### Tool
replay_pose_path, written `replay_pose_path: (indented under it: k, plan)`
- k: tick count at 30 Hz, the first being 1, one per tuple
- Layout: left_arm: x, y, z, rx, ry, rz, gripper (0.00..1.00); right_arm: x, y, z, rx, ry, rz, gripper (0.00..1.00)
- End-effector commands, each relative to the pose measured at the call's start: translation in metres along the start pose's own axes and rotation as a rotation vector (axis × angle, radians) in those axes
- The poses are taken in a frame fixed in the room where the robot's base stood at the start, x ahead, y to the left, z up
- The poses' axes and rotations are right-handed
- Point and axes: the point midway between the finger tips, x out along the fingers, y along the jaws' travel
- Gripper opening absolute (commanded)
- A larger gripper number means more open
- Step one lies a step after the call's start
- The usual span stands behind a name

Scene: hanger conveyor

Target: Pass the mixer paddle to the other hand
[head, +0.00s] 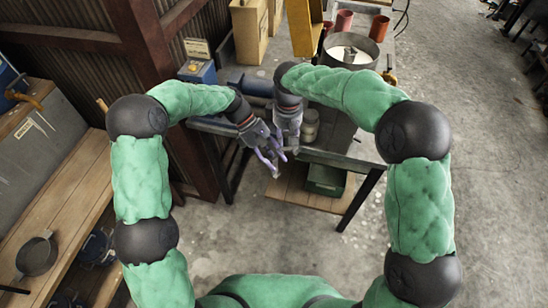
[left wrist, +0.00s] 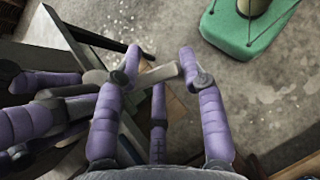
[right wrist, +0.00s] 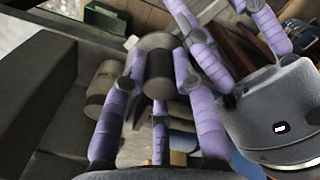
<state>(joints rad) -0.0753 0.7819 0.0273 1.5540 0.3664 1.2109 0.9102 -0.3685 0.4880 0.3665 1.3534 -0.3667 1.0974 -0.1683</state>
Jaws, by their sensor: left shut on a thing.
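The mixer paddle shows as a grey bar (left wrist: 155,76) between the fingers of my left gripper (left wrist: 158,62) in the left wrist view. My left gripper is shut on it. In the head view my left gripper (head: 272,153) is just below and left of my right gripper (head: 288,124), and the hands are close together. In the right wrist view a grey-brown cylinder (right wrist: 160,76), which looks like part of the paddle, sits between the fingers of my right gripper (right wrist: 158,62). I cannot tell whether those fingers touch it. Most of the paddle is hidden by the hands.
A bench with a jar (head: 309,126) stands behind the hands, with a green box (head: 326,180) on its lower shelf. A round pot (head: 350,50) and red cups (head: 379,28) stand farther back. A wooden bench (head: 70,195) with a pan is at left.

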Motion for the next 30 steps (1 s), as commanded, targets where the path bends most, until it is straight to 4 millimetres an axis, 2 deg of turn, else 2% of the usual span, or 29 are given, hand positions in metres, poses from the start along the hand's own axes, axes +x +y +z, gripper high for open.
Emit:
replay_pose_path:
  k: [1, 3, 16, 30]
  plan:
    - [0.0, -0.001, -0.002, -0.005, 0.0, -0.002, 0.0, -0.004, 0.003, -0.001, 0.002, 0.006, 0.006, 0.4]
    - [0.0, -0.001, -0.002, -0.005, 0.0, -0.002, 0.0, -0.004, 0.003, -0.001, 0.002, 0.006, 0.006, 0.56]
    - [0.0, -0.001, -0.001, -0.003, 0.0, -0.001, 0.0, -0.008, 0.002, 0.0, 0.002, 0.004, 0.004, 0.56]
    - [0.0, -0.001, -0.001, -0.003, 0.0, -0.001, 0.0, -0.068, 0.003, -0.001, 0.002, 0.005, 0.005, 0.56]
